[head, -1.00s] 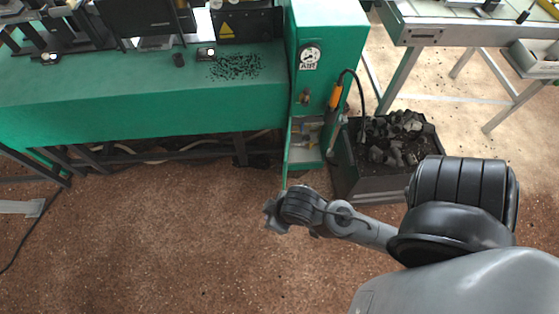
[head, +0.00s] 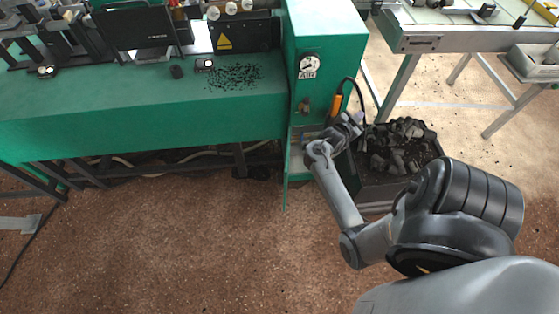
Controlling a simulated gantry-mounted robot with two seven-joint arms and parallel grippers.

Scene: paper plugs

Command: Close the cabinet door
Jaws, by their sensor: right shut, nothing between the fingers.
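The green cabinet (head: 327,27) with the air gauge stands in the upper middle of the head view. Its lower compartment is open. The narrow green door (head: 286,185) shows almost edge-on at the compartment's left side, standing out toward me. My right gripper (head: 352,122) is shut and empty. It is in front of the compartment's right side, close to the dark bin, and apart from the door. My right wrist hides part of the compartment. My left gripper is not in view.
A dark bin (head: 375,193) of black pieces stands right of the cabinet. A hose with an orange handle (head: 337,104) hangs on the cabinet's side. A green workbench (head: 140,120) is on the left, a metal table (head: 470,37) on the right. The brown floor in front is clear.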

